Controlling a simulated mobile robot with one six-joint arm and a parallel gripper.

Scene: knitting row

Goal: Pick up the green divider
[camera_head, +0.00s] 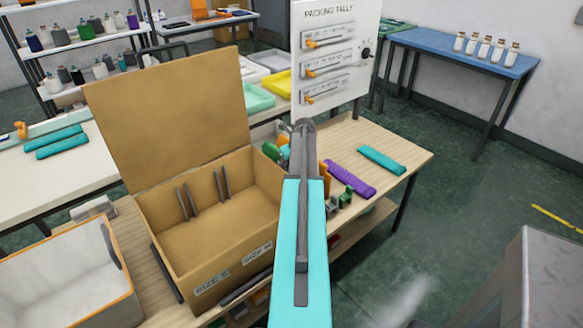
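I cannot tell for sure which thing is the green divider. A flat blue-green strip (382,160) lies at the right end of the wooden table, apart from other things. Small dark green pieces also lie on this table, one (271,151) just behind the open box and others (346,197) right of my arm. My turquoise arm rises through the middle of the view and covers part of the table. My gripper does not show; whether it holds anything cannot be seen.
An open cardboard box (232,262) with dark upright plates stands left of my arm. A purple strip (350,180) lies near the blue-green one. A white bin (66,280) is at lower left. The tally board (334,50) stands behind.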

